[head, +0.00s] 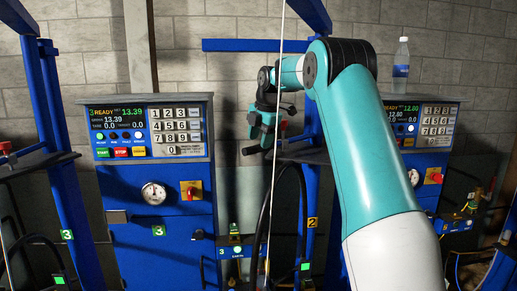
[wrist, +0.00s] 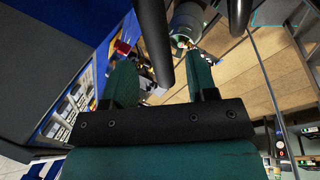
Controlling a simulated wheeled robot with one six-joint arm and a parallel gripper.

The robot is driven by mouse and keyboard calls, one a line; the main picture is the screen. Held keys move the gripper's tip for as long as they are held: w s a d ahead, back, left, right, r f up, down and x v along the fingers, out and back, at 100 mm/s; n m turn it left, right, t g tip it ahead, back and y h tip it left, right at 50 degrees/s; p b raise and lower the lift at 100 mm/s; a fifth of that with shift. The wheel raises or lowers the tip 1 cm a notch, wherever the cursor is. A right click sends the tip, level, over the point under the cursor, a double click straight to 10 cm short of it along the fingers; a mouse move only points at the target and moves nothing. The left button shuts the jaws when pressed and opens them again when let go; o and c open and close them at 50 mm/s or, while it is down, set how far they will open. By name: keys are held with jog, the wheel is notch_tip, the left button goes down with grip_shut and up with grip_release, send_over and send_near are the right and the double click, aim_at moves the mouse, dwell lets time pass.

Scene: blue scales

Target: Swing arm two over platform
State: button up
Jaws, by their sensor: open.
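A blue post with a yellow label 2 (head: 312,222) stands right of centre in the head view, partly behind my arm. A horizontal blue beam (head: 240,45) reaches left from behind my arm at the top; I cannot tell for sure that it joins this post. A dark flat shelf (head: 303,156) shows beside the post; I cannot tell whether it is the platform. My gripper (head: 262,132) is in front of the wall, left of the post, below the beam. In the wrist view its teal fingers (wrist: 161,75) are apart with nothing clearly held between them.
A blue scale cabinet (head: 160,215) with keypad and display stands left. Another cabinet (head: 432,125), with a bottle (head: 401,65) on top, stands right. A blue post labelled 3 (head: 66,200) is far left. Black hoses hang near the middle; dark bars cross the wrist view.

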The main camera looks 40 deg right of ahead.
jog(key=shift+x, duration=1.4)
grip_shut()
jog(key=shift+a, duration=0.1)
